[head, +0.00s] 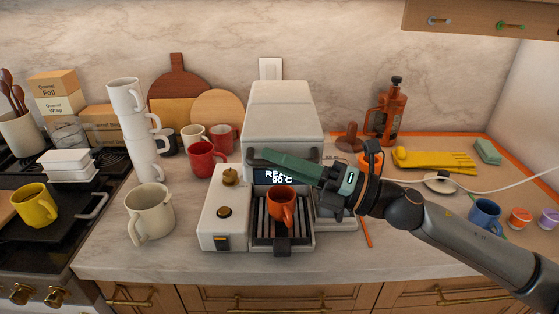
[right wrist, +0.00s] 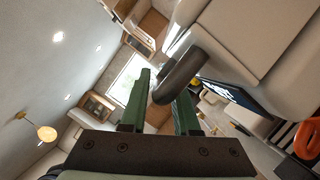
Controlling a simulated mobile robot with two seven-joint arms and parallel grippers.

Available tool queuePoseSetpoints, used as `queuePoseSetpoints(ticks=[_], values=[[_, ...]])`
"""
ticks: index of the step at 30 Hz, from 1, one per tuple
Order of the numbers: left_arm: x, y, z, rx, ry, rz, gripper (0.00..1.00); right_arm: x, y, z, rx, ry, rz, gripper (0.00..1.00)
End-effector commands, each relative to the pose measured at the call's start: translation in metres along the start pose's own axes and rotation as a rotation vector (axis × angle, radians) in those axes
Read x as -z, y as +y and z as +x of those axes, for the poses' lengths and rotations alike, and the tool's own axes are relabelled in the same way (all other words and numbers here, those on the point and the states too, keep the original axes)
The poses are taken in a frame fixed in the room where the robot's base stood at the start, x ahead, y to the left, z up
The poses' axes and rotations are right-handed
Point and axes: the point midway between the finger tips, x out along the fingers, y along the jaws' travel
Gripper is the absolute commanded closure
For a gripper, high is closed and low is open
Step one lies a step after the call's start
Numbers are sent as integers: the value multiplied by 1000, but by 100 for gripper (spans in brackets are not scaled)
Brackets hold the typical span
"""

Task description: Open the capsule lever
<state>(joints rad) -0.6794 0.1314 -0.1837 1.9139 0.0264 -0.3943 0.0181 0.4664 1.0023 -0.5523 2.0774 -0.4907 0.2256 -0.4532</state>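The coffee machine (head: 283,108) stands on the counter, pale grey, with a lit display reading about 90 °C. Its dark capsule lever (head: 256,158) runs across the front above the display. My right gripper (head: 262,155) reaches in from the right, its green fingers along the lever. In the right wrist view the fingers (right wrist: 165,82) are apart, and the lever's rounded dark bar (right wrist: 180,76) lies at their tips, partly between them. Contact cannot be told. An orange mug (head: 281,208) stands on the drip tray (head: 266,240). My left gripper is not in view.
Stacked white mugs (head: 127,95) and a cream mug (head: 149,213) stand left of the machine. Red mugs (head: 206,160) are behind. An orange French press (head: 388,112), yellow gloves (head: 435,160) and a blue mug (head: 485,214) are to the right.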

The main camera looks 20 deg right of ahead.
Motion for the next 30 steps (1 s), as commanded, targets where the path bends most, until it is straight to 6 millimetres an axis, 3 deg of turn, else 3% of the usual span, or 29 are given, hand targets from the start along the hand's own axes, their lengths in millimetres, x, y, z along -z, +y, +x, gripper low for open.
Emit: queuePoseSetpoints(ticks=[1, 7, 30], values=[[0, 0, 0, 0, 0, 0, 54, 0, 0, 0, 0, 0, 0, 78], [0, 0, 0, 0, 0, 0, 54, 0, 0, 0, 0, 0, 0, 100], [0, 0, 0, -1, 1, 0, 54, 0, 0, 0, 0, 0, 0, 100]])
